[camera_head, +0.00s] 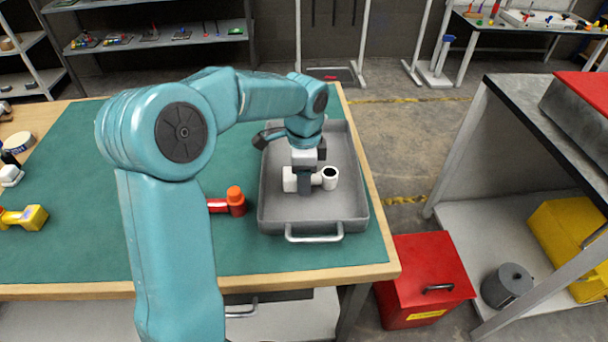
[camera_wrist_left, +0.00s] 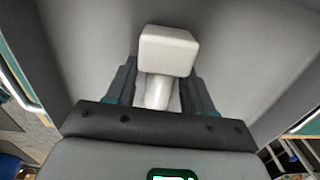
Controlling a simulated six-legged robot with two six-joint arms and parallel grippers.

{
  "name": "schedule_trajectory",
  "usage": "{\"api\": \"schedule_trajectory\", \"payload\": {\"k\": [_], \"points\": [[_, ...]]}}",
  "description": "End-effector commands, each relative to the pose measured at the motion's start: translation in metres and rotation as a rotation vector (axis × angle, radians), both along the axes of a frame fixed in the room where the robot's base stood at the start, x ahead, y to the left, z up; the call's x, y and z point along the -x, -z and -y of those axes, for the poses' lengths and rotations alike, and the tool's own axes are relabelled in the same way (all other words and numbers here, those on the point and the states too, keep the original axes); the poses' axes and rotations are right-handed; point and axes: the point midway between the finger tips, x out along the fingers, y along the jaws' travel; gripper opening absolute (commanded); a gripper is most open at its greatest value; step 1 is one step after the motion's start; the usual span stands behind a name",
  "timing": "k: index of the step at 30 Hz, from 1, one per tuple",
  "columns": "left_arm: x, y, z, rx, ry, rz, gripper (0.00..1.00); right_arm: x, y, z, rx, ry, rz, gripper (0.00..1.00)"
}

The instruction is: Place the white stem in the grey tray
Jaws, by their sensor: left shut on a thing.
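The white stem (camera_head: 329,178) is in my left gripper (camera_head: 304,184), over the inside of the grey tray (camera_head: 318,212). In the left wrist view the white stem (camera_wrist_left: 168,48) shows a blocky end, and its round shaft sits between the two fingers of my left gripper (camera_wrist_left: 158,90). The gripper is shut on it. I cannot tell whether the stem touches the tray floor. The grey tray (camera_wrist_left: 90,50) fills most of the wrist view behind it. My right gripper is in neither view.
A red stem-like part (camera_head: 236,202) lies on the green mat (camera_head: 80,254) just left of the tray. A yellow part (camera_head: 30,217) lies at the far left. A red bin (camera_head: 425,270) stands on the floor by the table's right edge. The rest of the tray looks empty.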

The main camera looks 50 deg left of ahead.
Motion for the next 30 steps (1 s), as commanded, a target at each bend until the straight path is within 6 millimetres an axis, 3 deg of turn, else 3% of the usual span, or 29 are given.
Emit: {"api": "schedule_trajectory", "payload": {"k": [6, 7, 9, 20, 30], "points": [[0.000, 0.004, 0.000, 0.000, 0.000, 0.001, 0.16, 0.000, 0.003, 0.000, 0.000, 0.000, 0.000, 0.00], [0.000, 0.003, 0.000, 0.000, 0.000, 0.000, 0.62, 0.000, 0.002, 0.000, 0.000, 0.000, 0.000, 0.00], [0.000, 0.002, 0.000, 0.000, 0.000, 0.000, 0.78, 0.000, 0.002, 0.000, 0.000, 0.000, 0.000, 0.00], [0.000, -0.005, 0.000, 0.000, 0.000, 0.001, 0.78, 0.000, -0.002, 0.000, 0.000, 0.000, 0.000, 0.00], [-0.001, -0.080, 0.000, -0.001, -0.001, 0.005, 0.78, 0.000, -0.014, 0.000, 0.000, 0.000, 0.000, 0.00]]}}
